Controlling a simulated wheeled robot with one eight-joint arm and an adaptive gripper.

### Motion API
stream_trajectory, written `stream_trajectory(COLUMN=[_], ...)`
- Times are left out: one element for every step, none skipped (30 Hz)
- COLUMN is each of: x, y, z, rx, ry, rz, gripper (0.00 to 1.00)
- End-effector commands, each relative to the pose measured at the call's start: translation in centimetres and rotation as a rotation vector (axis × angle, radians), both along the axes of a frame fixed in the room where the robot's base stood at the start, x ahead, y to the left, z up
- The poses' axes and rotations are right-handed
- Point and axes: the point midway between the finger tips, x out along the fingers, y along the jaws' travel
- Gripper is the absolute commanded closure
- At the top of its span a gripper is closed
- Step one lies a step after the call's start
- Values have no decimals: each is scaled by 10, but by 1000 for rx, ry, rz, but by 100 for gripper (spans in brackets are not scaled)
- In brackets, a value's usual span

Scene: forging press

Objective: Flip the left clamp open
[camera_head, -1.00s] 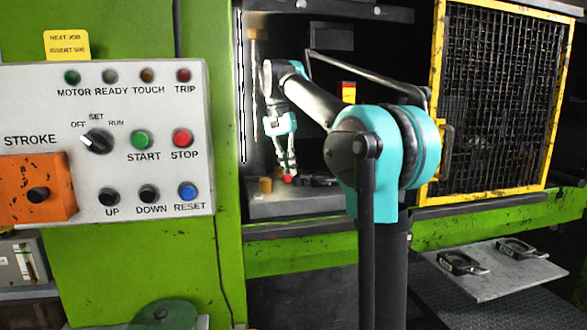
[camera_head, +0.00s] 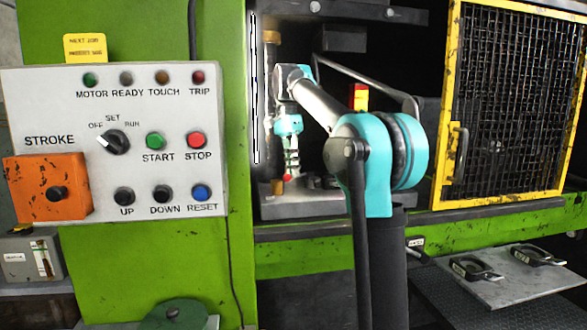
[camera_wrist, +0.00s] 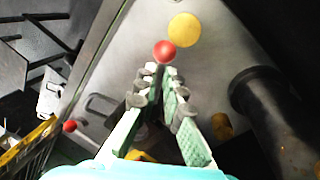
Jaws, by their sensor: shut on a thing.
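The left clamp's handle ends in a red ball knob (camera_wrist: 164,51), just beyond my fingertips in the wrist view. My gripper (camera_wrist: 157,82) is shut on the handle below the knob, with a dark bar between the fingers. In the head view my gripper (camera_head: 291,168) points down inside the press, with the red knob (camera_head: 287,178) at its tips. The clamp's body is mostly hidden by the fingers. A second red knob (camera_wrist: 69,126) shows to the left in the wrist view, apart from my gripper.
A brass post (camera_head: 278,187) stands close left of my gripper; a yellow disc (camera_wrist: 184,30) lies near the knob. A dark cylinder (camera_wrist: 262,95) is at right in the wrist view. The control panel (camera_head: 60,105) and yellow mesh guard (camera_head: 510,110) flank the press opening.

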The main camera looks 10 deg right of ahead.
Motion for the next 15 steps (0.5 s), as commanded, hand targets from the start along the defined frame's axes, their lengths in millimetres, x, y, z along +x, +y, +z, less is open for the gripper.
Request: stream_trajectory(x=[1,1,1,1,1,1,1,1,1,1,1,1,1,1,1], y=[0,0,0,0,0,0,0,1,1,1,1,0,0,0,0], z=[0,0,0,0,0,0,0,0,0,0,0,0,0,0,0], rx=[1,1,1,1,1,1,1,2,2,2,2,1,1,1,1], ry=[-3,-3,-3,-3,-3,-3,-3,-4,-4,-4,-4,-3,-3,-3,-3], rz=[-2,-3,-3,-3,-3,-3,-3,-3,-3,-2,-2,-2,-2,-2,-2], gripper=[100,100,100,100,100,100,100,100,100,88,84,79,76,72,70])
